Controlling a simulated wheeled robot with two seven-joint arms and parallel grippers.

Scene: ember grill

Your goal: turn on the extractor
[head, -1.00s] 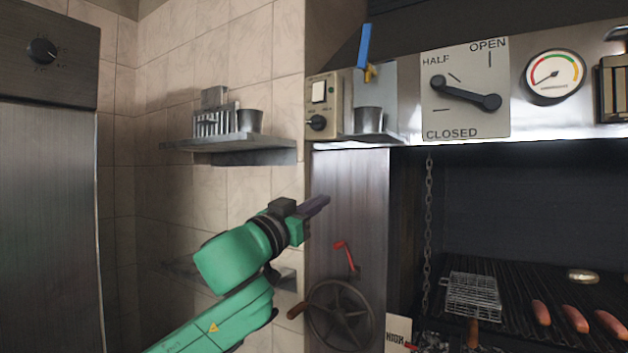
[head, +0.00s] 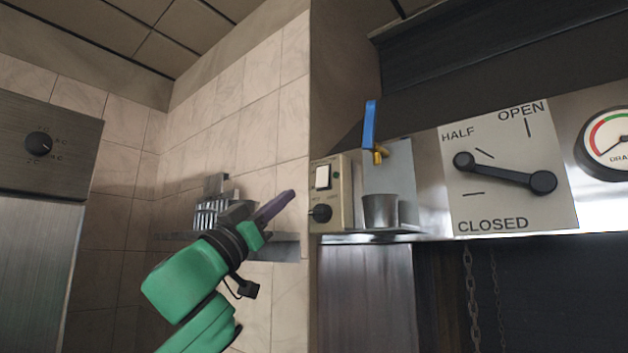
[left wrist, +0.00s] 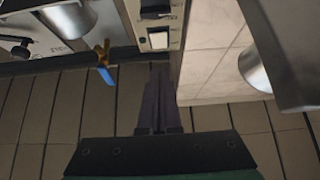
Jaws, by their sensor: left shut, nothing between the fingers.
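A beige control box (head: 341,190) is on the wall edge right of my left gripper in the head view. It carries a white rocker switch (head: 323,177) above a black knob (head: 321,213). My left gripper (head: 288,197) is shut and empty, its tips just left of the box at about switch height. In the left wrist view the shut fingers (left wrist: 160,75) point toward the box (left wrist: 174,22), close to the white switch (left wrist: 158,40). A small gap seems to remain; contact cannot be told. The right gripper is out of view.
A blue-handled brass valve (head: 370,125) and a metal cup (head: 380,211) are right of the box. Further right are the damper lever plate (head: 510,205) and a gauge (head: 608,140). A wall shelf (head: 285,248) with a rack is behind my left gripper.

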